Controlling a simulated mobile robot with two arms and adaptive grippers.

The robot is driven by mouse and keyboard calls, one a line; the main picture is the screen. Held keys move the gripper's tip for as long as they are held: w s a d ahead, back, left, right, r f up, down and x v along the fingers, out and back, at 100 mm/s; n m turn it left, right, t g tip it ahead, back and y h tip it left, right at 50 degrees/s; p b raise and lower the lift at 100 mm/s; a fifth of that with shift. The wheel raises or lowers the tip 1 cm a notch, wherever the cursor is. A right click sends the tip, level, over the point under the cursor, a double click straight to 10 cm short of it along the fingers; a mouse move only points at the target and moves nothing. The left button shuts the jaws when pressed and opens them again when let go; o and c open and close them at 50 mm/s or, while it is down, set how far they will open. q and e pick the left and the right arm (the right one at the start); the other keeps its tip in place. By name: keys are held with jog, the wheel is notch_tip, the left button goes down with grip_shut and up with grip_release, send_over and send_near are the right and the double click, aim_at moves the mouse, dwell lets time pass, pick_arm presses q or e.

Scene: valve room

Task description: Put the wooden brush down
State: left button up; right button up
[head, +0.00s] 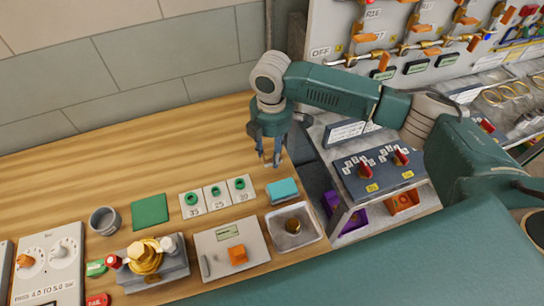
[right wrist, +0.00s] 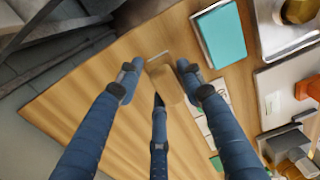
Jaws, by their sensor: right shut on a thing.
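My right gripper (head: 269,157) points down over the right end of the wooden table (head: 120,165), behind the teal block. In the right wrist view its fingers (right wrist: 160,72) are closed around a tan wooden piece, the wooden brush (right wrist: 168,82), whose colour nearly matches the tabletop. In the head view the brush is too small and blended with the wood to make out. Whether it touches the table I cannot tell. My left gripper is not in view.
The teal block (head: 283,190) lies in front of the gripper, beside number cards (head: 217,195). A metal tray (head: 293,228) is nearer. A dark box with red knobs (head: 375,170) stands right. The table's back left is clear.

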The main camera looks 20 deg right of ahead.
notch_tip(320, 180, down, 4)
jog(key=shift+r+p, duration=0.2)
jog(key=shift+p, duration=0.1)
jog(key=shift+f, duration=0.1)
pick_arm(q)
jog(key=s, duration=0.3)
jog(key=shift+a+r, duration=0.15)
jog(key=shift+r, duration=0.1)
pick_arm(e)
jog(key=o, duration=1.1)
jog(key=shift+f, duration=0.1)
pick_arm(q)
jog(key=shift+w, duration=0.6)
